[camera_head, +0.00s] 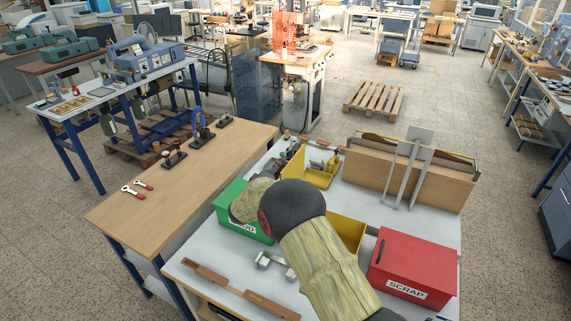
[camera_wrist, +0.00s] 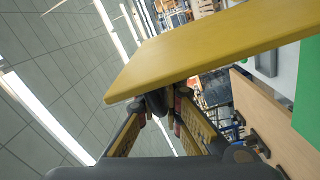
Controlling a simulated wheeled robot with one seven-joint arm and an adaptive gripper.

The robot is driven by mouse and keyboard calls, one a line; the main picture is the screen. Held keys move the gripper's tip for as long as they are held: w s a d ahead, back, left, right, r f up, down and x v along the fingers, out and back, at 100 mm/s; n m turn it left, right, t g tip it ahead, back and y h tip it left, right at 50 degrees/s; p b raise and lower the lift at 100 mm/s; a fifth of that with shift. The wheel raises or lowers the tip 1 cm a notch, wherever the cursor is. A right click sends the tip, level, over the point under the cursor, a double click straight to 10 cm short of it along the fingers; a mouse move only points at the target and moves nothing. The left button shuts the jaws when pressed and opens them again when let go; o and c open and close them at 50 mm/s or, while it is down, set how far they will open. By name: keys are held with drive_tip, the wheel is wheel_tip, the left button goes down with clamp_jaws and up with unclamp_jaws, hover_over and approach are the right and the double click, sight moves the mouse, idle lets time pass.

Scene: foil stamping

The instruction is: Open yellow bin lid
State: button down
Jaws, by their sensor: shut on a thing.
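The yellow bin (camera_head: 347,232) stands between the green bin (camera_head: 234,216) and the red SCRAP bin (camera_head: 412,264) in the head view. My arm covers much of it, and I cannot tell there whether its lid is raised. In the wrist view, the yellow lid (camera_wrist: 215,50) is a broad slanted panel above my fingers. My gripper (camera_wrist: 167,101) is shut on a dark part under the lid's edge, which looks like its handle. The exact contact is partly hidden. My gripper is hidden behind my arm in the head view.
An open yellow tray (camera_head: 316,173) with small items sits at the back. A wooden panel (camera_head: 385,180) with grey uprights stands behind the bins. A wooden bar (camera_head: 240,289) and a metal fixture (camera_head: 272,263) lie in front. The left wooden bench (camera_head: 190,185) has much free room.

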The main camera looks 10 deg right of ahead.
drive_tip(key=shift+f, duration=0.3)
drive_tip(key=c, duration=1.9)
unclamp_jaws()
drive_tip(key=shift+a, duration=0.1)
drive_tip(key=shift+r, duration=0.15)
drive_tip(key=v, duration=1.2)
drive_tip(key=shift+w, duration=0.1)
